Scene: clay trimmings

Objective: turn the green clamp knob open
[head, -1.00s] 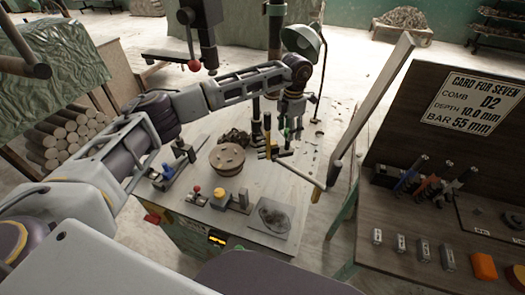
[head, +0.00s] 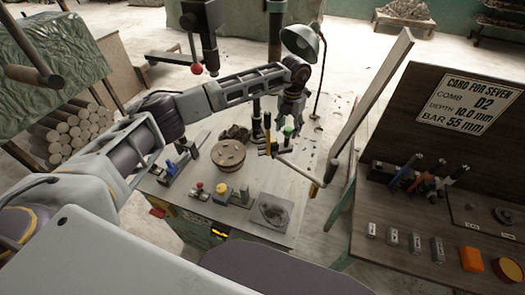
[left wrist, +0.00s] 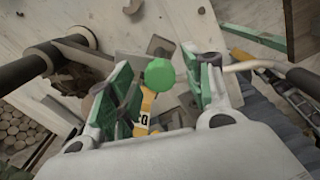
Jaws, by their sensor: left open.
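The green clamp knob (head: 288,131) stands at the right back part of the workbench, beside upright black and yellow parts. In the left wrist view the knob (left wrist: 160,74) shows as a round green cap, with a yellow piece with a dark-marked label (left wrist: 145,112) below it. My left gripper (head: 290,120) reaches down from above, just over the knob. Its fingers (left wrist: 156,88) are open, one on each side of the knob, with gaps visible on both sides. Whether the fingertips are level with the knob is hard to tell. My right gripper is not in view.
A brown round disc (head: 228,153), a yellow button (head: 221,189) and a blue clamp (head: 169,168) stand on the workbench (head: 200,222). A long pale bar (head: 370,95) slants up right of the knob. A lamp (head: 300,42) stands behind. A card board (head: 468,108) is at right.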

